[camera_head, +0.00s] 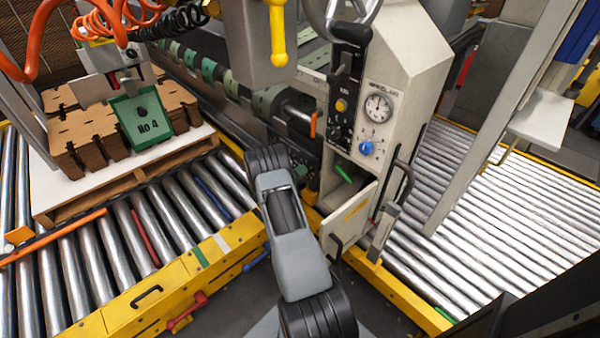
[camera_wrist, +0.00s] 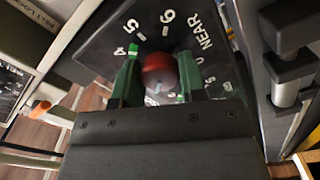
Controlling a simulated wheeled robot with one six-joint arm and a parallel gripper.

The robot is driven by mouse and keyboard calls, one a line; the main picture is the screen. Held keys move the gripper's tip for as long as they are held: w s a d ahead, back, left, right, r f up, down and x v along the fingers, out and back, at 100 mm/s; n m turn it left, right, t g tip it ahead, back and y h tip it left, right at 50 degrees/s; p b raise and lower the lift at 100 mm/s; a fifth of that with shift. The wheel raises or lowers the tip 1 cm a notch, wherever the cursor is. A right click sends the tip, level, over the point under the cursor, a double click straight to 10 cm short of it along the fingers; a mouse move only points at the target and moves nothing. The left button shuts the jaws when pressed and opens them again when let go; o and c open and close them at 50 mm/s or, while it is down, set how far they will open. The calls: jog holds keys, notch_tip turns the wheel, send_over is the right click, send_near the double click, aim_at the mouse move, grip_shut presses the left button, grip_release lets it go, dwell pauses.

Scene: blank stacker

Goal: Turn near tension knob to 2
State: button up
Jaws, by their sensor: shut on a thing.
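In the wrist view, the near tension knob is a round red knob (camera_wrist: 160,70) on a dark dial plate (camera_wrist: 98,52) lettered NEAR. The numbers 4, 5 and 6 show along the plate's upper part, and a 0 shows at the right. The lower part of the scale is hidden by my gripper. My gripper (camera_wrist: 161,76) has its green fingers on either side of the knob and is shut on it. A small pale mark shows low on the knob, but I cannot tell which number it points to. In the head view my arm hides the gripper and this knob.
A grey control housing (camera_head: 410,62) with a gauge (camera_head: 378,107) and a blue knob (camera_head: 366,148) stands right of my arm. An open panel door (camera_head: 352,215) hangs below. Roller conveyors (camera_head: 500,220) lie right and left, with a cardboard-loaded pallet (camera_head: 130,180) left.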

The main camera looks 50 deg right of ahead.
jog(key=shift+n, duration=0.4)
jog(key=o, duration=0.9)
jog(key=shift+a, duration=0.1)
jog(key=a, duration=0.4)
jog(key=a+p, duration=0.1)
jog(key=a, duration=0.4)
jog(key=w+a, duration=0.1)
jog(key=a, duration=0.3)
jog(key=shift+a, duration=0.3)
